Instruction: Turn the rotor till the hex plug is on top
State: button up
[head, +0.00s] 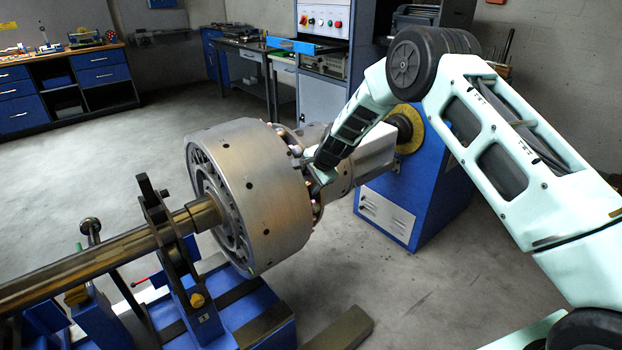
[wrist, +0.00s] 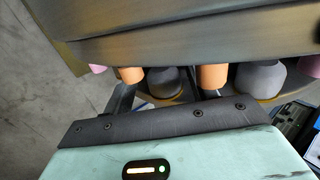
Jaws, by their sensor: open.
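The rotor (head: 265,195) is a large grey metal drum on a horizontal shaft (head: 120,255), with dark holes around its rim. Small plugs show along its far right edge in the head view. My gripper (head: 317,178) is at that edge, at the upper right of the drum. In the wrist view, orange plugs (wrist: 131,75), dark grey rounded plugs (wrist: 163,80) and pink ones stand in a row below the rotor's metal surface (wrist: 200,35). My gripper is open, its dark fingers close to these plugs; contact is unclear. I cannot make out which plug is the hex one.
A blue stand (head: 190,290) with a dark bracket carries the shaft at the left. A blue drive cabinet (head: 415,205) with a yellow ring stands behind the rotor at right. Benches (head: 60,90) and a control cabinet line the back. The floor at left is clear.

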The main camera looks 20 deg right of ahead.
jog(key=b+v, duration=0.1)
jog(key=v, duration=1.6)
jog(key=shift+r+b, duration=0.15)
jog(key=shift+b, duration=0.15)
